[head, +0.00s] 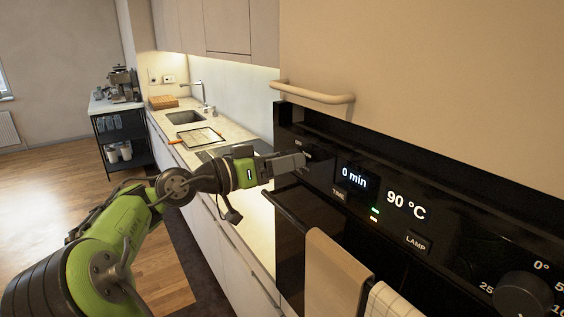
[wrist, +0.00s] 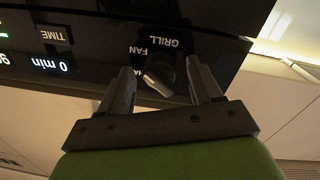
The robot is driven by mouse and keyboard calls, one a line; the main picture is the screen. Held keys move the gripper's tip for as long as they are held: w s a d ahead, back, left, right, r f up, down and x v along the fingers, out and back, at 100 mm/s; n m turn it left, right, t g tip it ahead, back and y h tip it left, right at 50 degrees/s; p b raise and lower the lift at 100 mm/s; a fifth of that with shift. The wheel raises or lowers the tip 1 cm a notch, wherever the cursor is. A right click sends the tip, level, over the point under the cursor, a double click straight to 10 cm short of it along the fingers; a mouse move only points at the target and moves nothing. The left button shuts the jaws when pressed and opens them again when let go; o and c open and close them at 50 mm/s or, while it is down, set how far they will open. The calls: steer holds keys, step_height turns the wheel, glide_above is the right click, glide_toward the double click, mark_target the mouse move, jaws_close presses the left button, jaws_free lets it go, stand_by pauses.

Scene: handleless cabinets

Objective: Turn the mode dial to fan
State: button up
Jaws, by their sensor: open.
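The mode dial (wrist: 167,78) is a dark knob with a pale pointer bar, on the black oven panel in the wrist view. White labels GRILL and FAN show upside down beside it; another label is mostly hidden by a finger. The bar's upper-left end lies near that hidden label, below FAN in the picture. My gripper (wrist: 160,68) is open, with one finger on each side of the dial; I cannot tell whether they touch it. In the head view my gripper (head: 303,160) is at the panel's left part and mostly hides the dial.
The oven panel has a display (head: 354,178) reading 0 min, a 90 °C readout, TIME and LAMP buttons and a temperature knob (head: 523,295). Towels (head: 338,270) hang from the oven handle below. A cabinet handle (head: 312,94) juts out above. The floor at left is clear.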

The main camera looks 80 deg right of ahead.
steer(key=c, duration=1)
steer(key=shift+r+n+p, duration=0.15)
steer(key=shift+n+p, duration=0.25)
steer(key=shift+p, duration=0.1)
steer(key=shift+c, duration=0.2)
steer(key=shift+n, duration=0.4)
steer(key=o, duration=1)
steer(key=shift+o, duration=0.2)
steer(key=p+v, duration=0.1)
steer(key=v, duration=1.4)
steer(key=shift+w+a, duration=0.25)
steer(key=shift+a, duration=0.1)
